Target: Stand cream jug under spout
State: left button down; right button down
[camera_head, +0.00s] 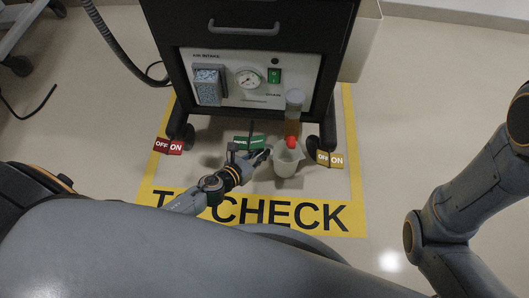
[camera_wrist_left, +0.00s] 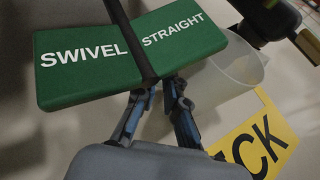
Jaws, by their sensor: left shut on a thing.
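The cream jug (camera_head: 287,160) is a pale, open-topped vessel below the cabinet's lower front, near the floor. In the head view it looks upright, with its mouth around or just below the red spout tip (camera_head: 291,142) of the clear bowl (camera_head: 294,115). I cannot tell the exact gap. My left gripper (camera_head: 262,156) is at the jug's left side, shut on it, apparently at the handle. In the left wrist view the jug (camera_wrist_left: 235,80) is right of the fingers (camera_wrist_left: 163,90); the grip itself is mostly hidden. My right gripper is out of view.
A green SWIVEL/STRAIGHT pedal (camera_wrist_left: 80,65) is close behind the left fingertips. A red OFF/ON pedal (camera_head: 168,147) and a yellow one (camera_head: 329,160) stand at the casters. Yellow floor marking (camera_head: 354,190) frames the area. Floor at right is clear.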

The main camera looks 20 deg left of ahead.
aim_at(280, 157)
pick_arm(q)
jog(key=shift+w+d+f+b, duration=0.15)
jog(key=shift+w+f+b, duration=0.35)
jog(key=shift+w+f, duration=0.2)
jog(key=shift+w+d+f, duration=0.1)
jog(key=shift+w+f, duration=0.05)
jog(key=shift+f, duration=0.05)
jog(key=shift+f+b, duration=0.2)
jog(key=shift+b, duration=0.1)
jog(key=c, duration=1.4)
grip_release()
jog(key=shift+r, duration=0.15)
